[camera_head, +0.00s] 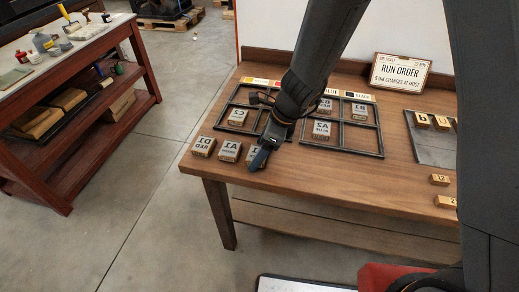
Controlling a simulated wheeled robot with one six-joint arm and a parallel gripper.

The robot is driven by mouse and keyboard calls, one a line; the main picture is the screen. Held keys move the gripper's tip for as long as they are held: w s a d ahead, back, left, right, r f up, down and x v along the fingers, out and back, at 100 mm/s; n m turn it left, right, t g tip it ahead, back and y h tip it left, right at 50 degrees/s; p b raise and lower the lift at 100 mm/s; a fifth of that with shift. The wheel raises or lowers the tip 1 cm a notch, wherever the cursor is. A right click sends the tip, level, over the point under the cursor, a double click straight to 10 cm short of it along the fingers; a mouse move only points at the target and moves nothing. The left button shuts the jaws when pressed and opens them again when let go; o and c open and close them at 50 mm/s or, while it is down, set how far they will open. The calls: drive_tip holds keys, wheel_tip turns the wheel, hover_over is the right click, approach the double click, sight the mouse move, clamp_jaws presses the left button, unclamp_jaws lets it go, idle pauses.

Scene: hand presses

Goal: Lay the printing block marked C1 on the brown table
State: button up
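Several grey printing blocks with mirrored marks are on the brown table (300,178). Three stand in a row near its front left: a block that seems marked D1 (203,146), a block marked A1 (230,151), and a block partly hidden by my gripper (262,158), its mark not readable. Another block (237,118) sits in the left dark frame (222,104); its mark is too small to read surely. I cannot tell which block is C1. My gripper points down at the front row, beside or over the partly hidden block. Its fingers are too small and dark to judge.
The right frame (341,155) holds several blocks, including one marked B1 (360,109). A run order sign (402,72) stands behind. A grey plate (432,150) and small yellow blocks (440,180) are at right. The table's front middle is bare. A red-brown bench (70,95) stands left.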

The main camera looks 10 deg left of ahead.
drive_tip(key=shift+r, duration=0.2)
drive_tip(key=p+v, duration=0.1)
drive_tip(key=v, duration=1.1)
drive_tip(key=s+d+n+h, duration=0.2)
drive_tip(key=s+d+n, duration=0.2)
drive_tip(key=d+n, duration=0.5)
drive_tip(key=s+d+r+n+h, duration=0.1)
drive_tip(key=s+d+n, duration=0.4)
drive_tip(key=d+n, duration=0.5)
drive_tip(key=d+h, duration=0.1)
drive_tip(key=d, duration=0.3)
drive_tip(key=shift+d+t, duration=0.3)
drive_tip(key=shift+d, duration=0.1)
